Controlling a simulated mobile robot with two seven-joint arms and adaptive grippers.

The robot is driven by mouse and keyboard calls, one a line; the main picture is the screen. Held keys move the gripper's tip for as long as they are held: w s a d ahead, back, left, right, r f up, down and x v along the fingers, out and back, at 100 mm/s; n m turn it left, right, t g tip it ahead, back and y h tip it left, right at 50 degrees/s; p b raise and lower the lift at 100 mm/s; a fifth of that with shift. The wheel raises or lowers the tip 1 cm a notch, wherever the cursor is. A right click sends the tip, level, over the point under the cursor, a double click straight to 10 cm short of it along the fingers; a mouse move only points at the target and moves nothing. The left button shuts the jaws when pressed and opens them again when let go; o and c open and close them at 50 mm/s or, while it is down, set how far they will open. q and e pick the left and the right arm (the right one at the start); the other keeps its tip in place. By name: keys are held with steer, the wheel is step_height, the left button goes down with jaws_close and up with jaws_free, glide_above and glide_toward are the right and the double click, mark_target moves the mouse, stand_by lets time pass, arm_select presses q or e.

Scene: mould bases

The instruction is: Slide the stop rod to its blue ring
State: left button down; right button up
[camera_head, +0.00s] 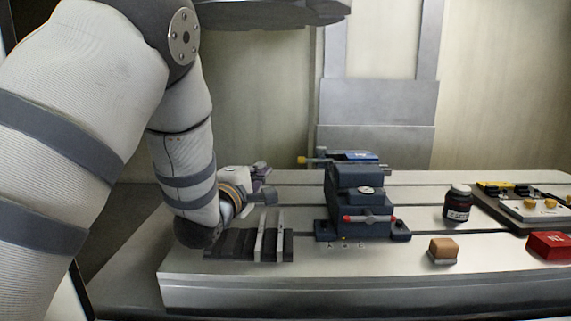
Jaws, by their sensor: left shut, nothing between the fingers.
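A dark blue-grey vise-like fixture (343,190) stands on the slotted metal table. A thin rod with a yellow end (303,160) sticks out to the left at its back, near a blue block (358,155). A second rod with a red end (349,218) lies across its front. I cannot tell which is the stop rod, and no blue ring can be made out. My left gripper (268,193) is shut and empty, left of the fixture and apart from it. My right gripper is out of view.
Dark slotted strips with two light bars (270,238) lie below my left gripper. A dark jar (457,204), a tan block (442,250), a red box (548,245) and a tray of parts (520,219) are on the right. The table's front edge (380,280) is clear.

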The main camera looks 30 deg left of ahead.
mark_target(315, 160)
arm_select(q)
steer(key=w+d, duration=0.2)
steer(key=w, duration=0.4)
steer(key=shift+d+r, duration=0.2)
